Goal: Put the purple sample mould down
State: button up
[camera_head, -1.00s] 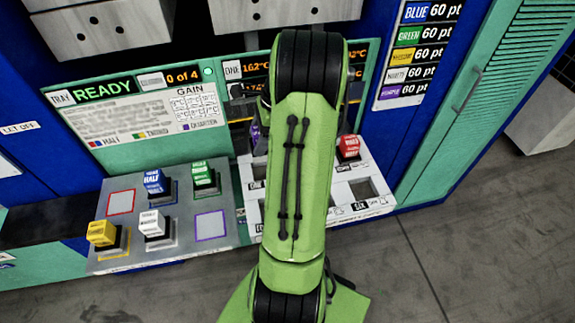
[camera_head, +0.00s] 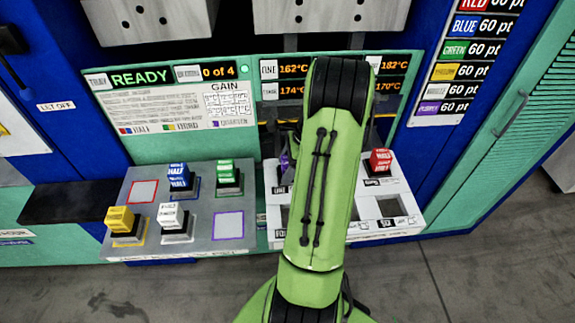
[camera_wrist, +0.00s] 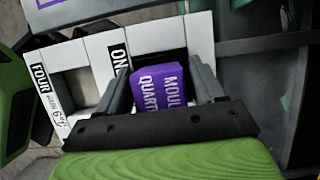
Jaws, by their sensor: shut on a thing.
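The purple sample mould (camera_wrist: 160,92), with white lettering, is held between the two grey fingers of my gripper (camera_wrist: 160,70). In the wrist view it is at or over a dark opening of the white press tray (camera_wrist: 105,62), beside a label that reads ONE. I cannot tell whether it touches the opening's floor. In the head view only a sliver of the purple mould (camera_head: 285,168) shows left of my green arm, at the white tray's (camera_head: 410,228) back left. My arm hides most of the gripper there.
The red mould (camera_head: 380,161) sits at the white tray's back right. The grey tray (camera_head: 115,205) to the left holds blue (camera_head: 178,176), green (camera_head: 227,172), yellow (camera_head: 120,220) and white (camera_head: 172,216) moulds. Its red-outlined and purple-outlined squares are empty. Press blocks hang above.

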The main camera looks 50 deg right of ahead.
jog(key=o, duration=1.7)
jog(key=p+v, duration=0.4)
jog(key=v, duration=0.8)
jog(key=w+a+r+n, duration=0.5)
jog(key=a+r+n, duration=0.1)
jog(key=a, duration=0.3)
jog(key=a+r+n+h, duration=0.2)
jog(key=a+r+n, duration=0.3)
jog(key=a+n, duration=0.5)
jog(key=s+a+n, duration=0.3)
jog(key=a+n, duration=0.1)
jog(key=s+a+n+t, duration=0.1)
jog(key=s+a+n, duration=0.3)
jog(key=a, duration=0.1)
jog(key=s+a+r+n+t, duration=0.1)
jog(key=s+a+n, duration=0.2)
jog(key=a, duration=0.2)
jog(key=shift+s+a+n+h, duration=0.15)
jog(key=shift+a+n+h, duration=0.1)
jog(key=shift+n+h, duration=0.15)
